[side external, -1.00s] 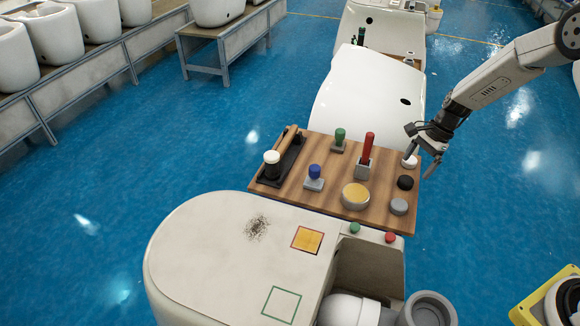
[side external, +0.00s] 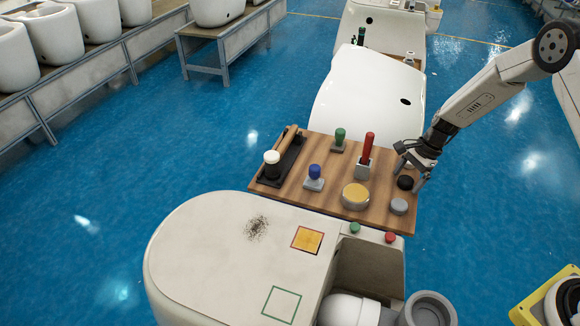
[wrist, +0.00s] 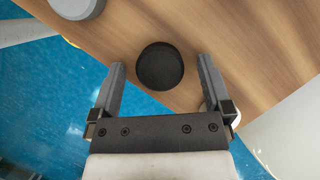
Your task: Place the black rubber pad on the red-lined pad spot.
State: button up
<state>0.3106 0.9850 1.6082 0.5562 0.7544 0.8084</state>
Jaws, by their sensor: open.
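The black rubber pad (side external: 405,183) is a small round disc lying on the wooden board, near its right edge. In the wrist view the black pad (wrist: 160,66) sits between and just ahead of my two open fingertips. My gripper (side external: 410,166) is open and empty, low over the board at the pad; contact cannot be told. It also shows in the wrist view (wrist: 160,77).
The wooden board (side external: 330,190) also holds a grey disc (side external: 399,206), a yellow round tin (side external: 355,196), a blue stamp (side external: 314,177), a green stamp (side external: 339,140), a red-handled tool (side external: 367,150) and a black tray with a roller. A green-lined square (side external: 282,304) and dark specks (side external: 257,228) mark the ceramic top.

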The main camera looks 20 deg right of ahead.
grip_shut()
jog(key=shift+r, duration=0.1)
dwell(0.3)
jog(key=shift+r, duration=0.7)
jog(key=s+a+r, duration=0.2)
jog(key=s+r, duration=0.9)
jog(key=s, duration=0.3)
jog(key=shift+r, duration=0.2)
